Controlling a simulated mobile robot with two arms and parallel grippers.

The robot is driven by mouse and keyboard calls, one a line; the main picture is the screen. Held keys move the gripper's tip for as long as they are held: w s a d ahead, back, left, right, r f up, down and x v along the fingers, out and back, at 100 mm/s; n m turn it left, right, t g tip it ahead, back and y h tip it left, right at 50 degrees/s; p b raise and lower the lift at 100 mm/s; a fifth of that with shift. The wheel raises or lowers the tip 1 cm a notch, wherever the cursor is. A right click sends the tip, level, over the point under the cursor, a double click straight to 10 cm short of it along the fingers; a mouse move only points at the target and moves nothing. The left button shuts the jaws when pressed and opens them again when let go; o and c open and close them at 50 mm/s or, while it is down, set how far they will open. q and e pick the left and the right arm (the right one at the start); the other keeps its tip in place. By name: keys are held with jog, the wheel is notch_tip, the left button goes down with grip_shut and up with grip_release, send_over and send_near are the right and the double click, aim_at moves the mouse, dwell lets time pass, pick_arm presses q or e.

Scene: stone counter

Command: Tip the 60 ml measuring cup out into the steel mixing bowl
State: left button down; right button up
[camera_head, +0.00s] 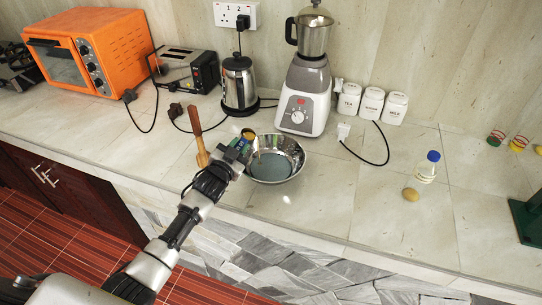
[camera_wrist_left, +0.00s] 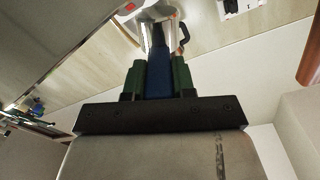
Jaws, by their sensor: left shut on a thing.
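The steel mixing bowl (camera_head: 292,172) stands upright on the counter. My left gripper (camera_head: 242,146) is above the bowl's left rim in the head view. It is shut on the measuring cup (camera_head: 249,134), small and partly hidden by the fingers, with a dark brownish round part showing at the gripper's far side. In the left wrist view, the green fingers (camera_wrist_left: 159,80) close on a blue strip (camera_wrist_left: 158,66), which looks like the cup's handle. I cannot tell the cup's tilt or what it holds. My right gripper is not in view.
A blender (camera_head: 303,95) and a kettle (camera_head: 239,82) stand behind the bowl. A blue-capped bottle (camera_head: 427,168) and a small yellowish object (camera_head: 411,194) are at the right.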

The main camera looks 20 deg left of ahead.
pick_arm(q)
jog(key=shift+s+d+r+m+b, duration=0.1)
jog(key=shift+d+r+m+b, duration=0.05)
jog(key=shift+d+m, duration=0.55)
jog(key=shift+s+d+r+m+b, duration=0.1)
jog(key=shift+d+m+b, duration=0.05)
jog(key=shift+d+m, duration=0.55)
dwell(0.8)
jog(key=shift+d+r+m, duration=0.15)
jog(key=shift+d+m, duration=0.2)
jog(key=shift+m, duration=0.45)
dwell(0.5)
jog(key=shift+d+r+m+b, duration=0.15)
jog(key=shift+m+b, duration=0.1)
jog(key=shift+m, duration=0.65)
jog(key=shift+d+r+m+b, duration=0.15)
jog(key=shift+m+b, duration=0.1)
jog(key=shift+m, duration=0.65)
dwell(0.9)
jog(key=shift+d+f+m+b, duration=0.2)
jog(key=shift+f+m+b, duration=0.55)
jog(key=shift+f+m, duration=0.05)
dwell(0.6)
jog(key=shift+d+m, duration=0.25)
jog(key=shift+m, duration=0.05)
